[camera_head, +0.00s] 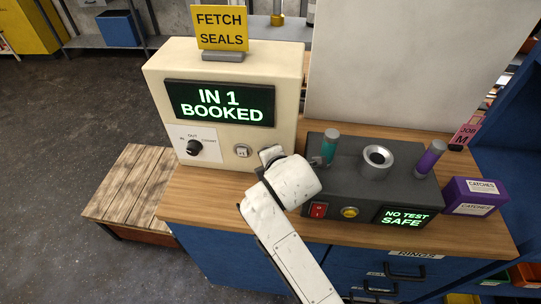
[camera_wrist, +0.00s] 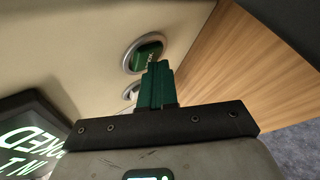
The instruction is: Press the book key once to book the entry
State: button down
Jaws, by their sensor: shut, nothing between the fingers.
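The cream booking machine (camera_head: 222,68) stands on the wooden counter. Its dark screen (camera_head: 220,103) reads "IN 1 BOOKED" in green. In the wrist view a round green key (camera_wrist: 148,54) with a metal ring and small lettering, too small to read, is set in the cream face. My gripper (camera_head: 268,155) is at the lower right of that face. Its green fingers (camera_wrist: 160,68) are shut and empty. Their tips overlap the lower edge of the green key; I cannot tell if they touch it. In the head view my gripper seems to hide this key.
Left of my gripper are a light key (camera_head: 242,151) and a black selector knob (camera_head: 195,147). On the right a dark tester box (camera_head: 370,165) holds two tubes and a screen reading "NO TEST SAFE". A purple "CATCHES" box (camera_head: 470,197) stands beside it. A yellow "FETCH SEALS" sign (camera_head: 221,28) tops the machine.

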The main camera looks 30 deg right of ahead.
jog(key=shift+s+a+p, duration=0.15)
jog(key=shift+s+p, duration=0.15)
jog(key=shift+s+a, duration=0.1)
jog(key=s+a+p, duration=0.1)
jog(key=s, duration=0.1)
jog(key=s+a+p, duration=0.1)
jog(key=s+a, duration=0.1)
jog(key=shift+s+a+p, duration=0.2)
jog(key=shift+s+p, duration=0.1)
jog(key=shift+s, duration=0.05)
dwell(1.0)
